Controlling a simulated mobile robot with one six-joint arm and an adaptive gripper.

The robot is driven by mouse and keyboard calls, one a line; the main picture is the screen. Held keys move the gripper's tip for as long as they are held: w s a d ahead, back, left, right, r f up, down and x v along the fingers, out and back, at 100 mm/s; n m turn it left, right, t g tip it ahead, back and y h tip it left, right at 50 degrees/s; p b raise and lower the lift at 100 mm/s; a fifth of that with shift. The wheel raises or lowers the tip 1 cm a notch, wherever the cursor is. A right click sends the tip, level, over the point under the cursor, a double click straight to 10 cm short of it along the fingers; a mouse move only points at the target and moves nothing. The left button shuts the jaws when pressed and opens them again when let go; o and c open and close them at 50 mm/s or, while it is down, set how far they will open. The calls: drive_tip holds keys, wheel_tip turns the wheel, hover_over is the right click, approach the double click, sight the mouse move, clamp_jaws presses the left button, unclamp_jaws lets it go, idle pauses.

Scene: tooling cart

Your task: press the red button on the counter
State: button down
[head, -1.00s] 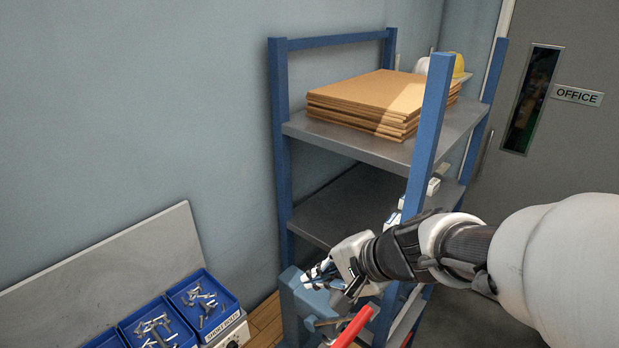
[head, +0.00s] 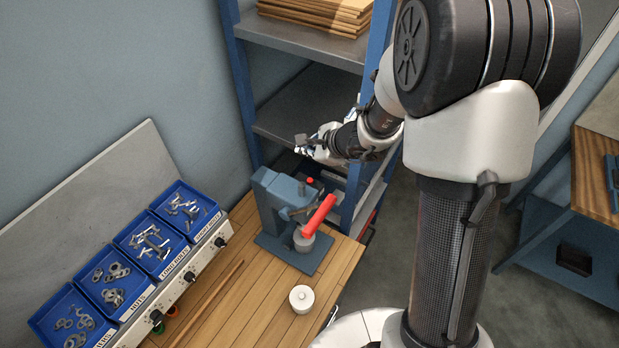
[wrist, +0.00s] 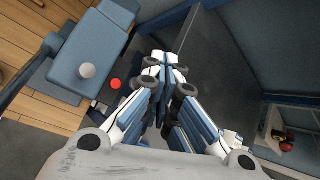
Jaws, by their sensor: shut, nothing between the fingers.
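A small red round cap (head: 310,181) shows at the back of the blue-grey bench press (head: 270,195) at the counter's far end. In the wrist view a red disc (wrist: 116,84) lies left of the fingers, beside the press body. Which of these is the task's button I cannot tell for sure. My gripper (head: 303,147) is shut and empty, above and behind the press, near the shelf; its fingers (wrist: 165,62) meet in the wrist view.
The press has a thick red lever handle (head: 319,215). Blue bins of metal parts (head: 150,236) line the counter's left. A white lidded pot (head: 301,298) and a wooden rod (head: 208,303) rest on the wooden counter (head: 262,300). The blue-framed shelf (head: 295,116) stands close behind.

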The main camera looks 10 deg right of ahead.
drive_tip(key=b, duration=0.5)
hover_over(308, 182)
wheel_tip(308, 182, down, 7)
drive_tip(key=shift+f, duration=0.1)
drive_tip(key=shift+f+b, duration=0.8)
drive_tip(key=shift+b, duration=0.1)
drive_tip(key=shift+f+b, duration=0.2)
drive_tip(key=shift+b, duration=0.1)
idle(0.4)
drive_tip(key=shift+f+b, duration=0.3)
drive_tip(key=shift+b, duration=0.2)
drive_tip(key=shift+f+b, duration=0.35)
drive_tip(key=shift+b, duration=0.25)
idle(0.6)
drive_tip(key=shift+r, duration=0.1)
drive_tip(key=shift+s+r+p, duration=0.1)
drive_tip(key=shift+r+p, duration=0.4)
drive_tip(key=shift+r, duration=0.25)
